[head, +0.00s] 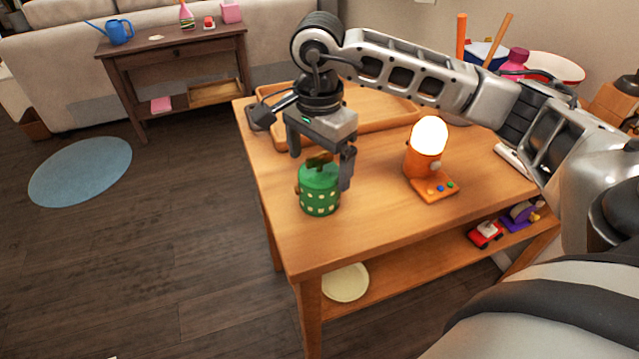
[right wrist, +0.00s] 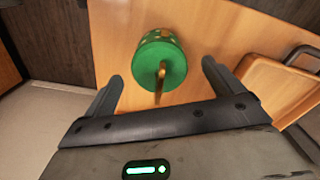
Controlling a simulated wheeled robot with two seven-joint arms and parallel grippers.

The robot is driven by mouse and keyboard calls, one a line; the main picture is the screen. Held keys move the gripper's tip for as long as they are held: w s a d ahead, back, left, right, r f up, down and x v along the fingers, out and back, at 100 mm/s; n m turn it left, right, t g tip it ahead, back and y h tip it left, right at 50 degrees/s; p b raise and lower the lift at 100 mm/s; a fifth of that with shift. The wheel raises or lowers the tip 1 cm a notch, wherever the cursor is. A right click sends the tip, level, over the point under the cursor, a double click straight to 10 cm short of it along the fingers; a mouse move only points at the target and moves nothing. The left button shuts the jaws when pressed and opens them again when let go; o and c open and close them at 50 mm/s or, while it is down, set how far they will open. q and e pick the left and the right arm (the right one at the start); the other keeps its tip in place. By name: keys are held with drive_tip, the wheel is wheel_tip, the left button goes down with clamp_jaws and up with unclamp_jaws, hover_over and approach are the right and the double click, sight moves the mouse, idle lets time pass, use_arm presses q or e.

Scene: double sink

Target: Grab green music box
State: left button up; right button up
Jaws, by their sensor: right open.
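The green music box (head: 319,190) is a green cylinder with pale square spots and a brown piece on top. It stands upright near the front left part of the wooden table (head: 375,230). My right gripper (head: 320,170) is just above it, pointing down, with its fingers apart. In the right wrist view the green music box (right wrist: 161,62) lies beyond and between the open fingers of my right gripper (right wrist: 160,85), with a gold-brown piece reaching toward the palm. Nothing is held. My left gripper is not in view.
An orange lamp (head: 423,150) with a glowing globe stands right of the music box. A wooden tray (head: 385,117) lies behind, under my arm. Toy vehicles (head: 485,234) and a pale plate (head: 345,283) are on the lower shelf. The front tabletop is clear.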

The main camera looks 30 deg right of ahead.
drive_tip(key=shift+f, duration=1.95)
drive_tip(key=c, duration=1.2)
drive_tip(key=shift+r, duration=0.1)
